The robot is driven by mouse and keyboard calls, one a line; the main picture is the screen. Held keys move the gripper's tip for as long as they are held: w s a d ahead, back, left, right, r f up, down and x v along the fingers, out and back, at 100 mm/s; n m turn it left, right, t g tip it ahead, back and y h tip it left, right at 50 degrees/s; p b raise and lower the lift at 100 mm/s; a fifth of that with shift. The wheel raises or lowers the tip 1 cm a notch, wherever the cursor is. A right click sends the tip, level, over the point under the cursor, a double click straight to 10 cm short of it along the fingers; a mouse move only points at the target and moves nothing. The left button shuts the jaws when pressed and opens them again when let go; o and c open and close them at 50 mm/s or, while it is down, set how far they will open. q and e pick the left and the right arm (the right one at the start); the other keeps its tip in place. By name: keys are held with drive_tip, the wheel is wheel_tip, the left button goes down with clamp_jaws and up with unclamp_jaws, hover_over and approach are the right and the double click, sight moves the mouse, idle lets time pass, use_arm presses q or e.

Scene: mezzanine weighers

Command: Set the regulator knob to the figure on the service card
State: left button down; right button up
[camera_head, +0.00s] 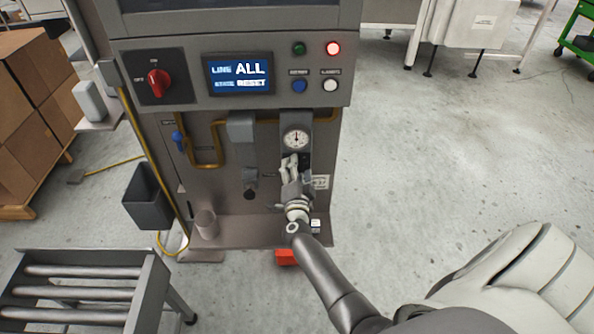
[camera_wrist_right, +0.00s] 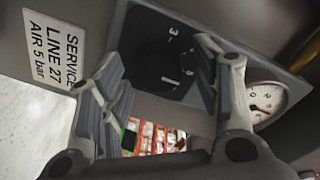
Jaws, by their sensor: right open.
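The black regulator dial and knob (camera_wrist_right: 157,52) sit on a grey plate with white figures, a 3 readable; the knob's pointer is not clear. My right gripper (camera_head: 289,167) is open, its fingers (camera_wrist_right: 170,90) in front of the dial, one to each side; contact cannot be told. The knob is hidden by the gripper in the head view. The round pressure gauge (camera_head: 297,138) is just above. My left gripper is not in view.
The cabinet carries a red rotary switch (camera_head: 158,83), a screen (camera_head: 239,77) reading "LINE ALL", and a lit red lamp (camera_head: 333,48). A blue-handled valve (camera_head: 179,141) and brass pipe (camera_head: 205,164) are left of the gauge. A roller conveyor (camera_head: 75,273) stands front left.

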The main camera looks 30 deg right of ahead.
drive_tip(key=v, duration=0.7)
drive_tip(key=shift+s, duration=0.2)
drive_tip(key=shift+a, duration=0.1)
drive_tip(key=s+a+f+n+y, duration=0.2)
drive_tip(key=a+f+n+y, duration=0.15)
drive_tip(key=f, duration=0.45)
drive_tip(key=s+a+f+n+y, duration=0.2)
drive_tip(key=a+f+n+y, duration=0.1)
drive_tip(key=a+f+n, duration=0.3)
drive_tip(key=s+a+f+n+g+y, duration=0.2)
drive_tip(key=s+f, duration=0.4)
drive_tip(key=f, duration=0.2)
drive_tip(key=s+a+f+n+g+y, duration=0.2)
drive_tip(key=s+f+g, duration=0.1)
drive_tip(key=s+f, duration=0.35)
drive_tip(key=s+d+f+n+g, duration=0.1)
drive_tip(key=s+f+n+g, duration=0.1)
drive_tip(key=s, duration=0.8)
drive_tip(key=s+d+f+n+g, duration=0.1)
drive_tip(key=s+f+n+g, duration=0.1)
drive_tip(key=s+f, duration=0.5)
drive_tip(key=s+d+f+n+g+p, duration=0.1)
drive_tip(key=s+f+n+g, duration=0.2)
drive_tip(key=s, duration=1)
drive_tip(key=shift+s+d+f+g+h, duration=0.25)
drive_tip(key=shift+f+g+h, duration=0.1)
drive_tip(key=shift+f+g, duration=0.5)
